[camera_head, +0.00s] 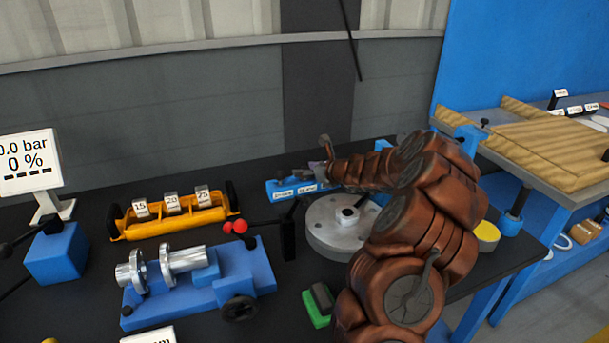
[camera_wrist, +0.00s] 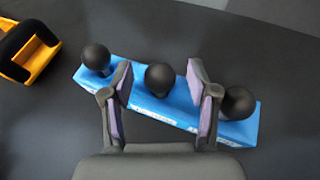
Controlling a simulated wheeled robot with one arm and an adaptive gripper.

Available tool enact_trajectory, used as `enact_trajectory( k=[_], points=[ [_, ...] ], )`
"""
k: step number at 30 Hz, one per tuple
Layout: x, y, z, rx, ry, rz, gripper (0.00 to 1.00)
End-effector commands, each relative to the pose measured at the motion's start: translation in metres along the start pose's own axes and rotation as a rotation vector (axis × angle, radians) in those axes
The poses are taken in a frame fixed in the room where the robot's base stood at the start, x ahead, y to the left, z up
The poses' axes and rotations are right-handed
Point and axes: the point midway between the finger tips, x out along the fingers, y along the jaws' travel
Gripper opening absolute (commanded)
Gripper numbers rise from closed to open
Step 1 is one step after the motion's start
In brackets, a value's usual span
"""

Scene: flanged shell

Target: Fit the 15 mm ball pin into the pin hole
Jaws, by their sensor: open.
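A blue pin rack (camera_wrist: 148,103) carries three black ball-headed pins in the wrist view. The middle ball pin (camera_wrist: 160,79) lies between the open fingers of my gripper (camera_wrist: 161,84), with a gap on both sides. The left ball pin (camera_wrist: 96,57) and the right ball pin (camera_wrist: 238,102) lie outside the fingers. The rack's labels are too small to tell which pin is 15 mm. In the head view my gripper (camera_head: 321,166) is over the rack (camera_head: 281,191), partly hidden by my arm. A silver flanged part (camera_head: 184,258) sits on a blue fixture (camera_head: 240,262); I cannot make out the pin hole.
A yellow bin (camera_head: 176,226) with tags 15, 20 and 25 stands left of the rack; its corner shows in the wrist view (camera_wrist: 43,62). A round metal disc (camera_head: 327,224) stands beside my arm. A red-knobbed lever (camera_head: 239,228) rises from the fixture. A green block (camera_head: 316,311) lies in front.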

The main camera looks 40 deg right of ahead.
Motion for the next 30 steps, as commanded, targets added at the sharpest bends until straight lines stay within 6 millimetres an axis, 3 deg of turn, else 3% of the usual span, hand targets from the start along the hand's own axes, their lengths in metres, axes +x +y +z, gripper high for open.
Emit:
enact_trajectory(
  k=[4,12,30],
  points=[
    [0.0116,0.0012,-0.0014,0.001,0.002,0.003,0.59],
    [0.0133,0.001,-0.0009,0.001,0.001,0.002,0.59],
    [0.013,0.0008,-0.0008,0.0,0.001,0.001,0.0]
  ],
)
